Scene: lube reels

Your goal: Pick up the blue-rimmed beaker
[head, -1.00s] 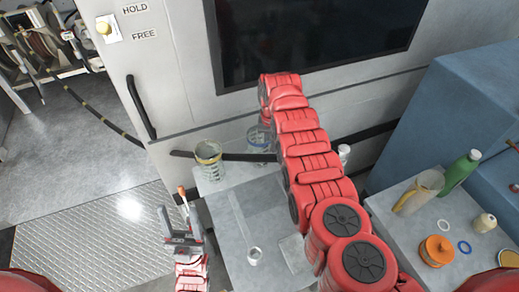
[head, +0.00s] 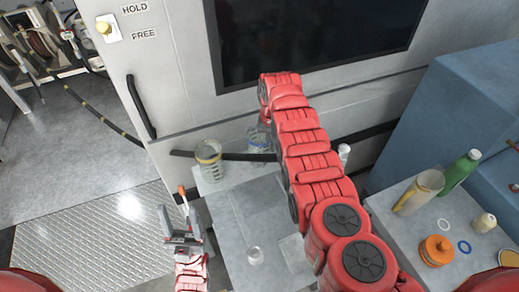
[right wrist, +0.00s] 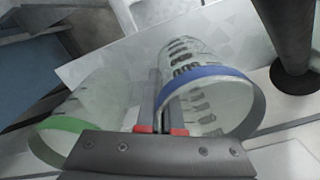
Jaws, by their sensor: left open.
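The blue-rimmed beaker (head: 258,140) is clear and stands at the back of the small grey table, partly hidden by my red right arm. In the right wrist view the beaker (right wrist: 215,92) shows its blue rim and dark markings. My right gripper (right wrist: 162,130) has its red-padded fingers close together at the left side of that rim, with the beaker's wall apparently between them. The head view hides this gripper behind the arm. My left gripper (head: 182,218) is open and empty, left of the table and away from the beaker.
A green-rimmed beaker (head: 208,160) stands left of the blue-rimmed one and beside it in the wrist view (right wrist: 75,122). A second table at right holds a jug (head: 418,192), green bottle (head: 460,172) and orange container (head: 436,250).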

